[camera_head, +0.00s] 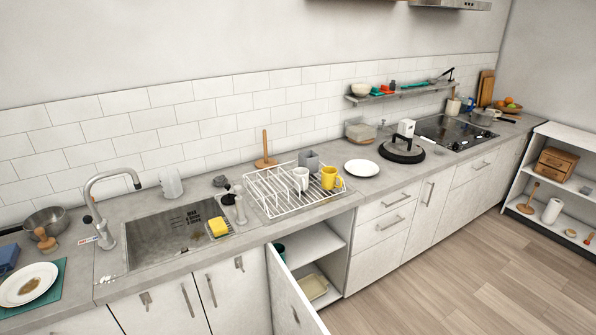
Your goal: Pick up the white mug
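The white mug (300,179) stands on the white wire rack (270,203) on the counter, right of the sink. A yellow mug (329,178) is on the rack just to its right, with its handle to the right. A grey cup (309,160) is on the rack close behind the two mugs. Neither of my grippers shows in the head view.
The sink (140,245) with its faucet (100,200) lies left of the rack. A wooden paper-towel stand (265,150) is behind the rack, and a white plate (362,167) lies to its right. Below, a cabinet door (290,300) hangs open toward the floor.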

